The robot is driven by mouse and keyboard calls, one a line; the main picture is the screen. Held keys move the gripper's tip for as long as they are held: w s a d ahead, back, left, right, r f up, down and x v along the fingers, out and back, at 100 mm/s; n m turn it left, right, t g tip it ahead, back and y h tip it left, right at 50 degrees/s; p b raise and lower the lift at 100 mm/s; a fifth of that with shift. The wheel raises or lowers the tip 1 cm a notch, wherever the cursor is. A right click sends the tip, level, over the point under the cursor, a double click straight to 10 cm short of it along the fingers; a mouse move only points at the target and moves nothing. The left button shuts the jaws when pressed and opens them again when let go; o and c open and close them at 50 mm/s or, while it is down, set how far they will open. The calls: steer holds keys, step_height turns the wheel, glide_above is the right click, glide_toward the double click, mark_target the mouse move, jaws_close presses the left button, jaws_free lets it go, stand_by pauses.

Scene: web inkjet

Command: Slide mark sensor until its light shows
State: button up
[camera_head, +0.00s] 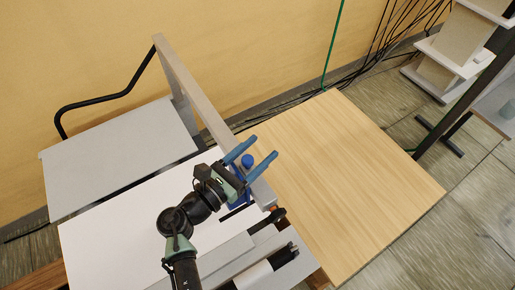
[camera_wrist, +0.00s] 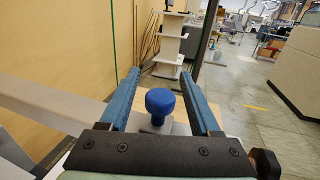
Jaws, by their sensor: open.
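The mark sensor shows as a blue body (camera_head: 238,199) with a round blue knob (camera_head: 247,160) on the grey rail (camera_head: 208,100) beside the white web (camera_head: 130,215). In the wrist view the blue knob (camera_wrist: 160,102) stands upright between my two blue fingers. My gripper (camera_head: 257,150) is open, with one finger on each side of the knob. I see a gap on both sides, so the fingers appear apart from it. My gripper hides part of the sensor in the head view. I cannot make out a sensor light.
A bare wooden table top (camera_head: 345,180) lies to the right of the rail. A grey panel (camera_head: 118,155) and a black bent tube (camera_head: 100,99) are at the left. Rollers (camera_head: 262,268) lie at the front. A shelf stand (camera_head: 455,50) is at the back right.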

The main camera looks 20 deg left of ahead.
jaws_close()
stand_by(0.3)
stand_by(1.2)
